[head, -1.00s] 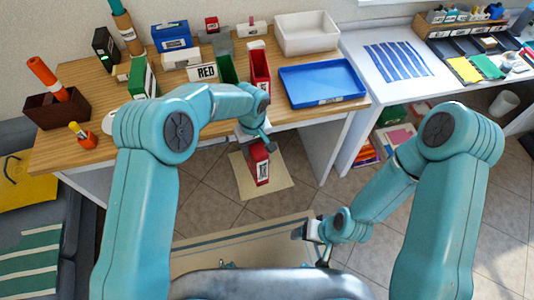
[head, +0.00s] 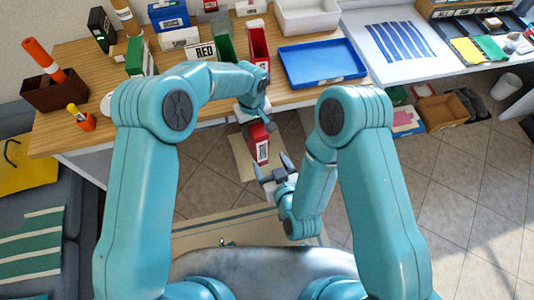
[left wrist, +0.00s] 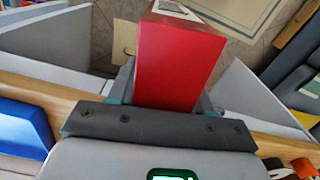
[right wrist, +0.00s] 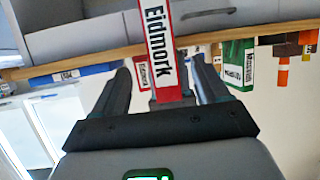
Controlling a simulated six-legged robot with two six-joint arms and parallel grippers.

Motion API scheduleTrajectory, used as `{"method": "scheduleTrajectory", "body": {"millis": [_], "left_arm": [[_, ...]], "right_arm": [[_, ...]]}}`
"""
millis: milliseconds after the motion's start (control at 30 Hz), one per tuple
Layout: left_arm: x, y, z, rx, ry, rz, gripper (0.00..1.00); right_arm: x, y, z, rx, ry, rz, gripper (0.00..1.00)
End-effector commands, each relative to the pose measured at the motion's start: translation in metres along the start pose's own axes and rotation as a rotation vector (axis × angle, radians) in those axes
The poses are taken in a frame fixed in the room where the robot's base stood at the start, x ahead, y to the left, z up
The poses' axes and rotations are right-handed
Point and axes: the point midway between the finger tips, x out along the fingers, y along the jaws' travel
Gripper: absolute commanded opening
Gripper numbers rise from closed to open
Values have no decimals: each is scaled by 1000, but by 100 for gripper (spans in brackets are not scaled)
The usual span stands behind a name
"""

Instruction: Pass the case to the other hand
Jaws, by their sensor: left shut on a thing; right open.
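The red case (head: 257,143) with a white label hangs in front of the desk edge, held by my left gripper (head: 256,124). In the left wrist view the case (left wrist: 180,62) sits between the fingers, which are shut on it. My right gripper (head: 272,170) is open and empty, just below the case and slightly to its right. In the right wrist view the case (right wrist: 160,45), labelled "Eidmork", lies ahead, lined up with the gap between the open fingers. I cannot tell how far its lower end is from them.
A white table (head: 440,58) stands to the right. Open floor lies below the case.

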Motion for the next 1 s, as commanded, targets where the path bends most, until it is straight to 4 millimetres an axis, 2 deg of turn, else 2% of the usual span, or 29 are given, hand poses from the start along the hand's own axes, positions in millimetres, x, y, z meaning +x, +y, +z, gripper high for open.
{"method": "scheduleTrajectory", "body": {"millis": [300,500,700,933,967,1000], "left_arm": [[0,0,0,0,1,1,0],[-1,0,0,0,1,1,0],[-1,0,0,0,1,1,0],[0,0,0,0,1,1,0],[0,0,0,0,1,1,0],[0,0,0,0,1,1,0]], "right_arm": [[65,1,0,2,2,3,74],[95,1,0,2,0,2,74],[108,2,0,2,-1,2,74],[108,2,0,2,-1,2,74],[108,2,0,2,-1,2,71],[108,2,0,2,-1,2,58]]}}
